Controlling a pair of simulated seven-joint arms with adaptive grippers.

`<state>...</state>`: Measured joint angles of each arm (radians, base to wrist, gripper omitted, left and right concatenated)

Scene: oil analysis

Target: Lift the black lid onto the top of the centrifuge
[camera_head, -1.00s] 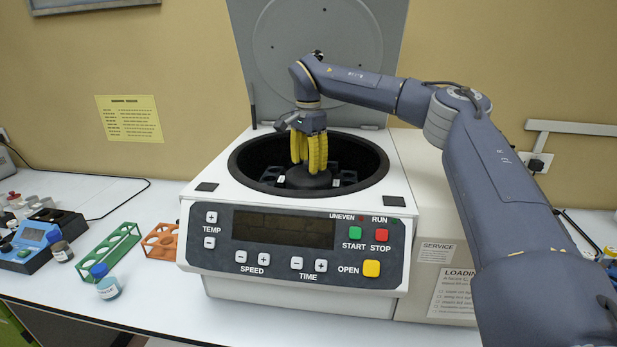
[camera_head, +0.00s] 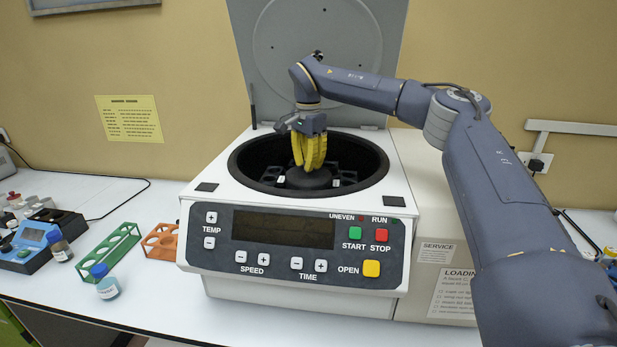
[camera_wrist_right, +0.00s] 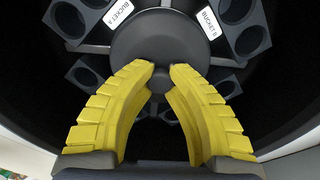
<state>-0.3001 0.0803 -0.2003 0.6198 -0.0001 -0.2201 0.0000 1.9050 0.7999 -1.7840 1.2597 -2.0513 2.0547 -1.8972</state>
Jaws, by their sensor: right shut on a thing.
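The white centrifuge (camera_head: 200,207) stands on the bench with its grey cover (camera_head: 270,90) raised behind the open bowl. The black lid (camera_wrist_right: 165,40) is a small dark round disc at the middle of the rotor; in the head view it shows low in the bowl (camera_head: 305,181). My right gripper (camera_head: 309,168) reaches down into the bowl with its yellow fingers. In the right wrist view its fingertips (camera_wrist_right: 162,69) are drawn together over the near part of the disc, shut on it; the exact contact is partly hidden. My left gripper is not in view.
Dark rotor buckets (camera_wrist_right: 243,35) surround the disc inside the bowl wall. At left on the bench are a green rack (camera_head: 108,250), an orange rack (camera_head: 160,241), a blue-capped bottle (camera_head: 107,284) and a blue device (camera_head: 32,240). A cream cabinet (camera_head: 425,200) stands right of the centrifuge.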

